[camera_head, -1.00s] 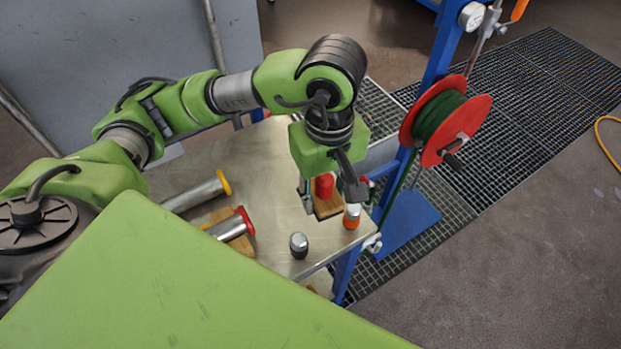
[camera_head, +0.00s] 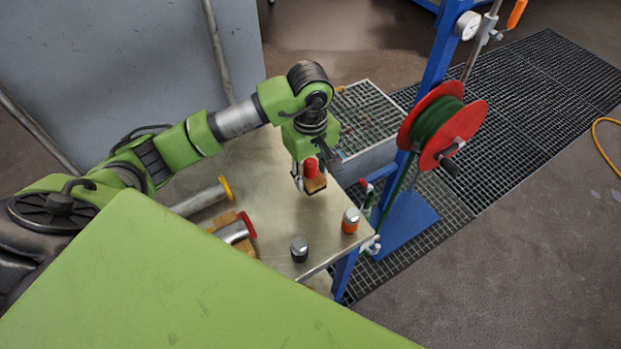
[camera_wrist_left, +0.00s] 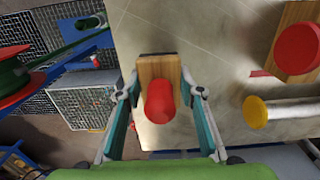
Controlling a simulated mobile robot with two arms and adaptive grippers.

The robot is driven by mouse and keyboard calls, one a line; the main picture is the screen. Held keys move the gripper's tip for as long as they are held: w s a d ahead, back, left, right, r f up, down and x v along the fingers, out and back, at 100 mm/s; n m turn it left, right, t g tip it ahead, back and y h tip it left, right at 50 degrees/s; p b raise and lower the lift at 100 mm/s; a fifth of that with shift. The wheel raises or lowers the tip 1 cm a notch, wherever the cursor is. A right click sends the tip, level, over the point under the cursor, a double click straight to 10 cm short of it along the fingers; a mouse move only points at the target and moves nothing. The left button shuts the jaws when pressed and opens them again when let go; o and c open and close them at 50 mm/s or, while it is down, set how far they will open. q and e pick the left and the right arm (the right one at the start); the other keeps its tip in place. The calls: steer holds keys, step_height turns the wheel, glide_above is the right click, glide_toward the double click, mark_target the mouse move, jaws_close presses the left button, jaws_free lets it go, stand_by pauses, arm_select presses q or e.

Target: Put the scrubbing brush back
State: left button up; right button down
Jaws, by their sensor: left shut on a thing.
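The scrubbing brush (camera_head: 316,184) is a wooden block with a red knob. My left gripper (camera_head: 311,180) points down and is shut on its wooden block, one finger on each side. In the left wrist view the brush (camera_wrist_left: 159,100) sits between the two fingers, with the knob facing the camera. It is over the metal table (camera_head: 268,190), near the back right edge. I cannot tell whether its underside touches the table. My right gripper is out of view.
A red-flanged vessel (camera_head: 235,232) on a wooden block and a yellow-flanged vessel (camera_head: 202,197) lie on the table's left. A black canister (camera_head: 299,250) and an orange one (camera_head: 350,221) stand near the front.

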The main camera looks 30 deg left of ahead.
mark_target(311, 182)
arm_select(q)
steer(key=shift+w+a+f, duration=0.1)
steer(key=shift+w+f, duration=0.05)
steer(key=shift+f, duration=0.15)
step_height(311, 182, down, 3)
steer(key=shift+w+r+p, duration=0.1)
steer(key=shift+p, duration=0.7)
steer(key=shift+a+f, duration=0.1)
steer(key=shift+f, duration=0.2)
steer(key=shift+f+b, duration=0.2)
steer(key=shift+b, duration=0.1)
steer(key=o, duration=1.5)
steer(key=shift+r, duration=0.1)
